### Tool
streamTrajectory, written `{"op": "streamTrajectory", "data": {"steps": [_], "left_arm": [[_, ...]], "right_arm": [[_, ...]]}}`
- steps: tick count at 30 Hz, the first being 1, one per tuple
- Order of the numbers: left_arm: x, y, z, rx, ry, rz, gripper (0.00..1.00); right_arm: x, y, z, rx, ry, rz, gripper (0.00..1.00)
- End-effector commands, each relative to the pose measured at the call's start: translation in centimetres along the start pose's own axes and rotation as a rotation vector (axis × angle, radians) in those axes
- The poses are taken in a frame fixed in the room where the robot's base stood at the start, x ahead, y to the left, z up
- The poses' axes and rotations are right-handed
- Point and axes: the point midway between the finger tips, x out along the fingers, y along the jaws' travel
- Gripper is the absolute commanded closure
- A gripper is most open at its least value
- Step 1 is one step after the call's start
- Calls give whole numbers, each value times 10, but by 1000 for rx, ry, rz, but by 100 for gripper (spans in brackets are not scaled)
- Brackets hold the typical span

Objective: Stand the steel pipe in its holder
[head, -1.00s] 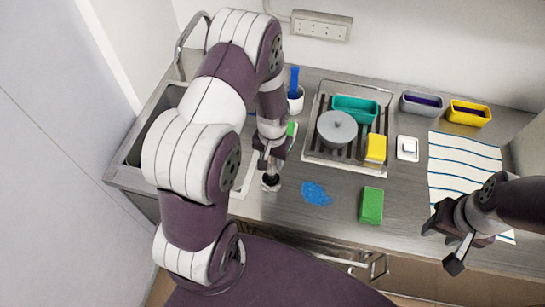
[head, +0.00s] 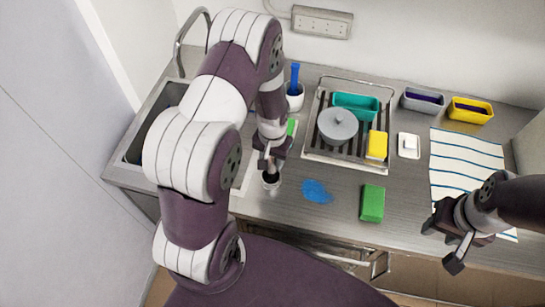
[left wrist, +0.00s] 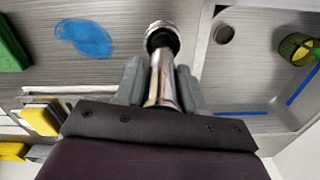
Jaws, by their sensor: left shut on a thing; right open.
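The steel pipe (left wrist: 163,82) is a shiny tube between the fingers of my left gripper (left wrist: 160,88) in the left wrist view. A small round steel holder (head: 271,182) with a dark opening stands on the counter just below my left gripper (head: 268,162) in the head view. Its rim also shows at the pipe's far end in the left wrist view (left wrist: 162,37). I cannot tell whether the pipe's end is inside the opening or just over it. My right gripper (head: 450,248) is open and empty at the counter's front right edge.
A blue patch (head: 317,191) and a green block (head: 372,203) lie right of the holder. A rack (head: 312,150) holds a grey pot, a teal tub and a yellow sponge. The sink (head: 150,135) is at the left. Some counter around the holder is clear.

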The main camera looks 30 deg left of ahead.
Motion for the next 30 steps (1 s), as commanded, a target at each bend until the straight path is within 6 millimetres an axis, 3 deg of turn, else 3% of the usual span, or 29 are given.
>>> {"op": "streamTrajectory", "data": {"steps": [12, 30], "left_arm": [[-4, 0, 0, 0, 0, 0, 50], [-70, 0, 0, 0, 0, 0, 50]], "right_arm": [[-4, 0, 0, 0, 0, 0, 57], [-59, 0, -7, 0, 0, 0, 57]]}}
